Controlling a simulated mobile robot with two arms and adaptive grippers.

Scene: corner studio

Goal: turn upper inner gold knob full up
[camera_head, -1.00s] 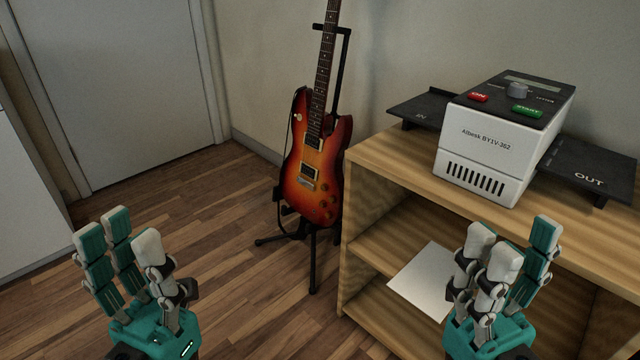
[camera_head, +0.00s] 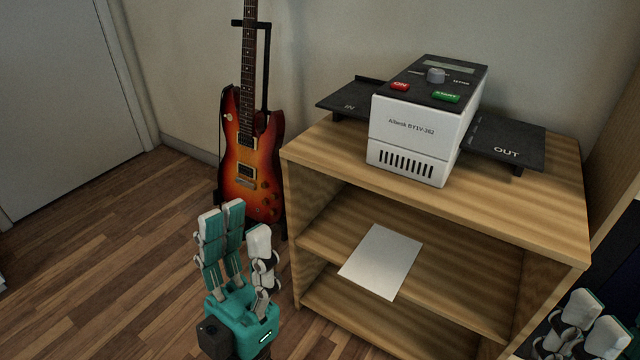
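The sunburst electric guitar (camera_head: 245,160) leans upright on a black stand at the back, left of the shelf. Its control knobs are tiny spots on the lower right of the body; I cannot tell the upper inner gold knob from the others or see its setting. My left gripper (camera_head: 234,225), teal with white-tipped fingers, is open and empty, in front of and below the guitar in the picture, apart from it. My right gripper (camera_head: 595,320) is at the bottom right corner, partly cut off, with its fingers spread and nothing between them.
A wooden shelf unit (camera_head: 520,225) stands right of the guitar. On top is a white and black machine (camera_head: 410,135) with IN and OUT trays. A pale sheet (camera_head: 381,262) lies on its middle shelf. Wooden floor (camera_head: 110,250) is clear at the left, before a door (camera_head: 60,100).

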